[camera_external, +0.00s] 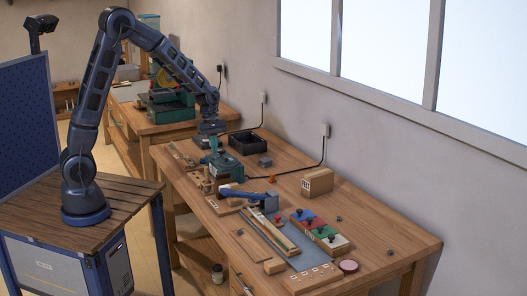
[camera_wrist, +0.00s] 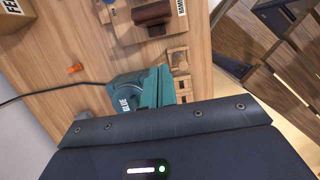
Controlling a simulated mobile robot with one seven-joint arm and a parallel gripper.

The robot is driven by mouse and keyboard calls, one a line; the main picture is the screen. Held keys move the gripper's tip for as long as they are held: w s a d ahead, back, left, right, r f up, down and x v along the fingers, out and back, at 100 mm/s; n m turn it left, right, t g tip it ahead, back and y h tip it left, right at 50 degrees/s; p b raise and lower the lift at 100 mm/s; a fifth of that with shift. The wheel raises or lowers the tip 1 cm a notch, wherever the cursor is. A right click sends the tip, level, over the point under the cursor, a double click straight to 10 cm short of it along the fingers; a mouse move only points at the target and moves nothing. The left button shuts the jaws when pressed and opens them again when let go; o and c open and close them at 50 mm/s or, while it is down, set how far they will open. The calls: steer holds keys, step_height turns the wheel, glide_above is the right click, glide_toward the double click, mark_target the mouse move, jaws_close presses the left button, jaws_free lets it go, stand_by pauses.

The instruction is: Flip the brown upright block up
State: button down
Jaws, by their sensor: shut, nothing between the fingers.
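A dark brown block (camera_wrist: 152,14) shows at the top of the wrist view, on a light wooden board (camera_wrist: 128,32). From this angle I cannot tell whether it is upright or lying. Small light wooden pieces with recesses (camera_wrist: 179,60) sit in a row beside the board. My gripper (camera_wrist: 160,72) has teal fingers, closed together with nothing between them. It points down over the workbench, apart from the brown block. In the external view my gripper (camera_external: 214,150) is just above the teal box (camera_external: 232,168), near the bench's left part.
The teal box (camera_wrist: 125,92) is close beside my fingers. A black tray (camera_external: 247,142) and a cardboard box (camera_external: 317,182) stand toward the wall. A blue-handled fixture (camera_external: 245,196) and coloured panels (camera_external: 320,229) are further right. An orange piece (camera_wrist: 74,68) lies by a black cable.

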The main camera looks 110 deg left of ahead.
mark_target(224, 179)
steer(key=w+d+f, duration=0.4)
steer(key=f, duration=0.3)
steer(key=shift+w+d, duration=0.1)
stand_by(0.5)
steer(key=shift+w+d, duration=1.35)
steer(key=shift+d, duration=0.05)
steer(key=shift+r, duration=0.1)
steer(key=s+a+r, duration=0.4)
steer(key=r, duration=0.5)
steer(key=shift+s+a+r, duration=0.3)
steer(key=shift+s+a, duration=0.05)
